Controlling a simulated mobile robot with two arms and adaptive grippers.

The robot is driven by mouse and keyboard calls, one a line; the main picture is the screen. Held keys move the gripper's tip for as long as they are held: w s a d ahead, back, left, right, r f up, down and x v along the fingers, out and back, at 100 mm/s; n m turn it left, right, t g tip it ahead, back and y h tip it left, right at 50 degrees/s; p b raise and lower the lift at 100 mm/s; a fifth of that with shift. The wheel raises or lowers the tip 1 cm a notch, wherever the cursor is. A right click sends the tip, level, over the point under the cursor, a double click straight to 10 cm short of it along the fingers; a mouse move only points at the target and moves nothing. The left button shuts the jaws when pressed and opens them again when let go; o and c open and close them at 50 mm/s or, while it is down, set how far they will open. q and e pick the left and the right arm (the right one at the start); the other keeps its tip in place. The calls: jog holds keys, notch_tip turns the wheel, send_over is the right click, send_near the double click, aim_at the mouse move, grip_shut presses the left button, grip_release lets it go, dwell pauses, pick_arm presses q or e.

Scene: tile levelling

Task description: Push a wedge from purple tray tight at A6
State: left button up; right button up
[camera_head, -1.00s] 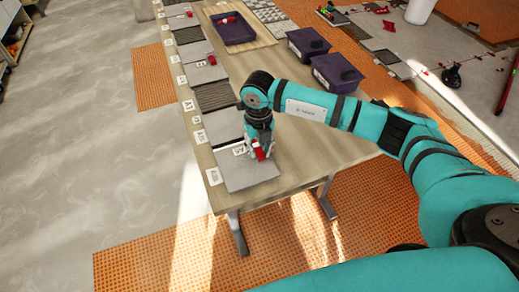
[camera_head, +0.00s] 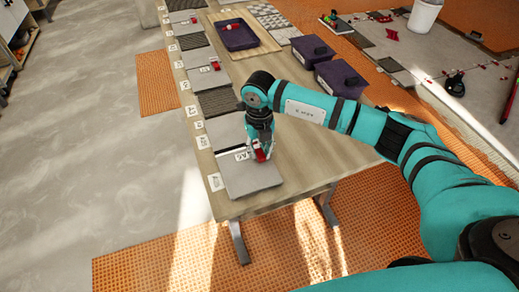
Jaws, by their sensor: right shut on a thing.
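My right gripper (camera_head: 260,150) points down over the near end of the table, shut on a small red wedge (camera_head: 262,155). The wedge is at the seam edge of the nearest grey tile (camera_head: 252,182), close to a small white label (camera_head: 241,156). The fingers partly cover the wedge, so I cannot tell how tightly it sits. The purple tray (camera_head: 254,42) lies at the far part of the table with a red and a white item in it. My left gripper is not in view.
More tiles line the table's left edge with white labels; red pieces sit on some, such as a red wedge (camera_head: 216,65). Two dark purple boxes (camera_head: 340,77) stand at the table's right edge. A white bucket (camera_head: 424,14) stands beyond.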

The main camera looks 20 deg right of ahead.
jog(key=shift+w+r+b, duration=0.1)
jog(key=shift+w+b, duration=0.55)
jog(key=shift+w, duration=0.4)
dwell(0.8)
jog(key=o, duration=0.9)
notch_tip(320, 180, up, 12)
jog(key=shift+f, duration=0.1)
